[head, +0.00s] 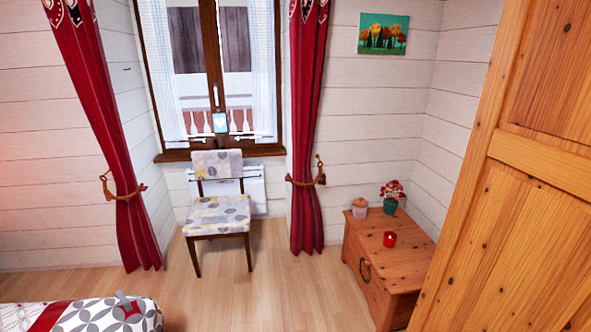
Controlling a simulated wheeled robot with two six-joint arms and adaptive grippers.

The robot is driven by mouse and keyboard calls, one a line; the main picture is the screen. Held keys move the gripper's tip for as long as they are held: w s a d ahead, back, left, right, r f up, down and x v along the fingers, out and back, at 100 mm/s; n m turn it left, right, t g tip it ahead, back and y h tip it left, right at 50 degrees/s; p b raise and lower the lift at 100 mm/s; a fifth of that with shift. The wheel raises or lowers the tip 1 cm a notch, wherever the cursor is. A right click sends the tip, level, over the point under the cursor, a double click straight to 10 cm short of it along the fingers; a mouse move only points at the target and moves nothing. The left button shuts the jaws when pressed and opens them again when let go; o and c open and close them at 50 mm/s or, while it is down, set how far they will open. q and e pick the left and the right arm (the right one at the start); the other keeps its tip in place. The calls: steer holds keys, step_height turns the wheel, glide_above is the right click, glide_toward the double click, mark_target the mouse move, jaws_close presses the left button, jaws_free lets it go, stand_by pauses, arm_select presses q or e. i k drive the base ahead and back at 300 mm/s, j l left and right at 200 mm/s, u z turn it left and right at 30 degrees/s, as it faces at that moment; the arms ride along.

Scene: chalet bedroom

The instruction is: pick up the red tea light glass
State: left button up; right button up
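The red tea light glass (389,240) stands upright on top of a low wooden chest (408,263) at the right, near the middle of its top. Neither of my grippers shows in the head view, and nothing is touching the glass.
A potted red flower (391,196) and a small pinkish jar (360,209) stand behind the glass on the chest. A wooden wardrobe (500,230) fills the right side. A patterned chair (217,212) stands by the window, and a bed corner (85,314) shows at lower left. Wooden floor (270,290) between is clear.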

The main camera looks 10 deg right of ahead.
mark_target(389, 243)
steer(key=i+z, duration=0.15)
steer(key=i, duration=0.3)
steer(key=i+z, duration=0.1)
steer(key=i, duration=0.35)
steer(key=i+j+z, duration=0.15)
steer(key=i, duration=0.3)
steer(key=i+j+z, duration=0.15)
steer(key=i, duration=0.35)
steer(key=i+j+z, duration=0.1)
steer(key=i, duration=0.3)
steer(key=j, duration=0.1)
